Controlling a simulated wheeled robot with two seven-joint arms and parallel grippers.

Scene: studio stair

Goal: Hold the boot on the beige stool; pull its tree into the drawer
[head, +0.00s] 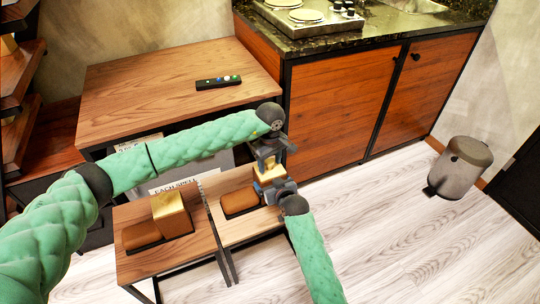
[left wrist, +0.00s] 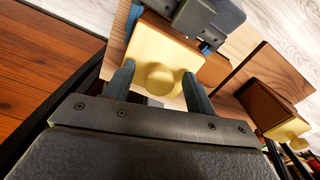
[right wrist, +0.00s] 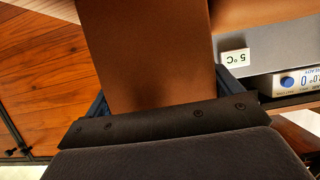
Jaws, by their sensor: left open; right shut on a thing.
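A brown boot (head: 238,203) lies on the paler, beige-looking stool (head: 245,232). Its yellow tree (head: 266,171) stands at the boot's right end, partly hidden by my grippers. My right gripper (head: 277,190) is shut on the boot, whose brown leather (right wrist: 155,50) fills the space between its fingers in the right wrist view. My left gripper (head: 269,158) is open above the tree. In the left wrist view its fingers (left wrist: 157,72) stand either side of the tree's round knob (left wrist: 162,78); contact cannot be told. I cannot clearly make out the drawer.
A second brown boot (head: 141,234) with a yellow tree (head: 171,215) lies on the browner stool (head: 150,265), close on the left. A wooden table (head: 150,85) with a remote (head: 218,82) stands behind. A grey bin (head: 460,168) stands right; floor between is clear.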

